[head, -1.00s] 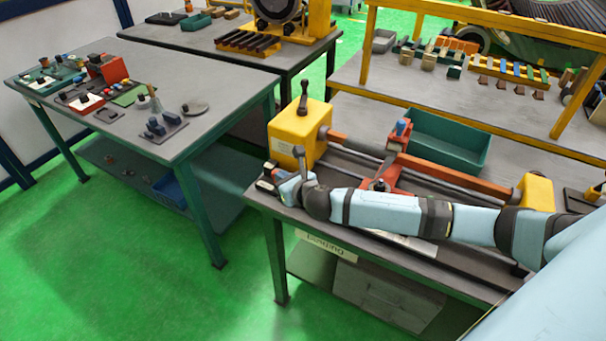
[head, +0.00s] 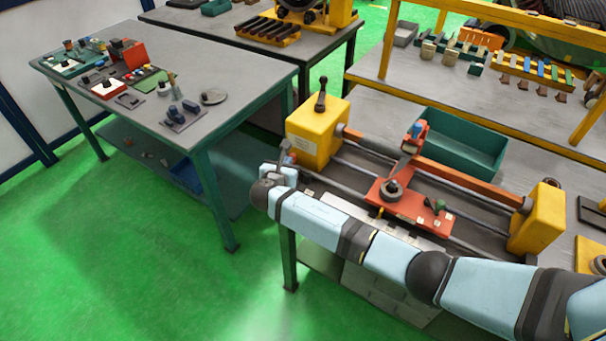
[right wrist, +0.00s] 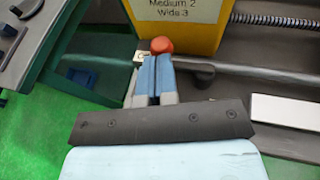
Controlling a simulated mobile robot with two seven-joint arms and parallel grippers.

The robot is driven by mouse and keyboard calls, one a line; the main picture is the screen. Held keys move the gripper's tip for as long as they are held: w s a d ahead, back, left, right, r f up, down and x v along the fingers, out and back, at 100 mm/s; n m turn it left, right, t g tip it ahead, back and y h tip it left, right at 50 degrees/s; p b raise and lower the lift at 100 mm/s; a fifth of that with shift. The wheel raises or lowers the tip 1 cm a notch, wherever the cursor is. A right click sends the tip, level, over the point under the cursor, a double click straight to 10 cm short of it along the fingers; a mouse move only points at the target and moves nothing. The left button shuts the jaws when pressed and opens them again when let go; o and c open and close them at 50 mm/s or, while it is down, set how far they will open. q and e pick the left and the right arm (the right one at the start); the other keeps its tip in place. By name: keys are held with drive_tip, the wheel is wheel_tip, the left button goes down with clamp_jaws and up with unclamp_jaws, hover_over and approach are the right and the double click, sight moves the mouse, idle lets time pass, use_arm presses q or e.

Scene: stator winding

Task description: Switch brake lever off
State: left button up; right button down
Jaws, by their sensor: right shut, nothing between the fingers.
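My right gripper (head: 284,160) is beside the near-left end of the winding machine, at the front of its yellow headstock (head: 314,140). In the right wrist view its fingers (right wrist: 154,68) are shut and hold nothing. A red ball knob (right wrist: 162,45) shows right at the fingertips, in front of the labelled yellow block. It may be the brake lever's knob; its stem is hidden behind the fingers, and I cannot tell whether they touch. Another lever with a dark knob (head: 322,92) stands upright on top of the headstock. My left gripper is out of view.
A red carriage (head: 385,200) sits on the machine's rails, and a yellow tailstock (head: 538,217) stands at the right end. A green bin (head: 462,140) lies behind. A grey table (head: 225,70) with parts stands to the left, with green floor between.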

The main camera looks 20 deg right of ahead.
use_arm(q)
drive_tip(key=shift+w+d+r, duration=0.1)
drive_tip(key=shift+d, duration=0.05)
use_arm(e)
drive_tip(key=shift+w+d+m+g+h, duration=0.1)
drive_tip(key=shift+w+m+g+h, duration=0.35)
drive_tip(key=shift+m+g+h, duration=0.35)
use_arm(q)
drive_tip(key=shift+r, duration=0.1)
